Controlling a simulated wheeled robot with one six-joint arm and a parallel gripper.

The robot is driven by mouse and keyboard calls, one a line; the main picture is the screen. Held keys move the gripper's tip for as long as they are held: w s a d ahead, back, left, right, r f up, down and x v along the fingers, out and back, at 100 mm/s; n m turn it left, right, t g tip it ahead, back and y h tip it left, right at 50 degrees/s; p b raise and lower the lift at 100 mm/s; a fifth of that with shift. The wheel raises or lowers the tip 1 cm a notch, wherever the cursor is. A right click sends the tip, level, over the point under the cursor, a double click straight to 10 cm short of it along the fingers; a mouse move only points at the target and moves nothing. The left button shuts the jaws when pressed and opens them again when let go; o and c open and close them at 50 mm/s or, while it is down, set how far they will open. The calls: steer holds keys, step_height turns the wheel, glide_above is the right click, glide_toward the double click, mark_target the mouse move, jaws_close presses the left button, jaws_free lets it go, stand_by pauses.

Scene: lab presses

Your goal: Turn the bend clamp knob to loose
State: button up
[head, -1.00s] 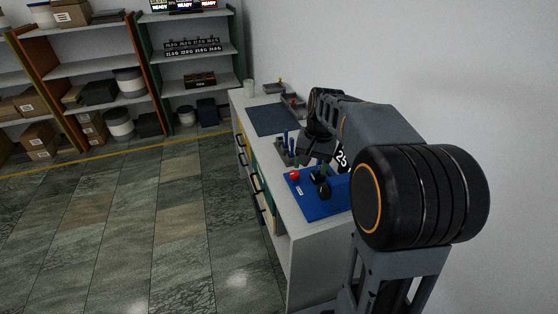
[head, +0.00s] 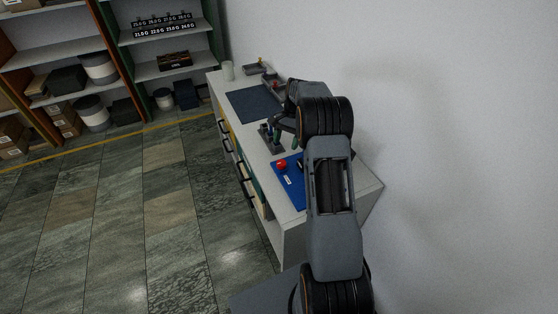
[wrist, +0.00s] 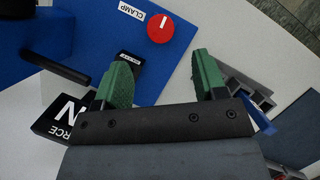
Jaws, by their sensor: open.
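The red clamp knob (wrist: 160,28) sits on the blue press base (wrist: 172,62) in the wrist view, beside a label reading CLAMP (wrist: 132,11). It has a short white mark on its top. The knob also shows in the head view (head: 282,164) at the left edge of the blue base (head: 287,188). My gripper (wrist: 163,79) is open, with green fingertips apart and nothing between them. The knob lies ahead of the fingertips, above the gap in the picture, and is not touched. In the head view my arm hides much of the base.
A black lever (wrist: 62,64) and a dark label block (wrist: 66,118) lie to the left in the wrist view. A grey holder (head: 270,140) stands behind the base on the bench. A dark mat (head: 254,103) lies further back. A wall runs along the right.

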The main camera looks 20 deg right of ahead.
mark_target(281, 163)
steer(key=p+x, duration=0.1)
steer(key=x, duration=0.7)
steer(key=shift+f, duration=0.2)
steer(key=shift+c, duration=0.3)
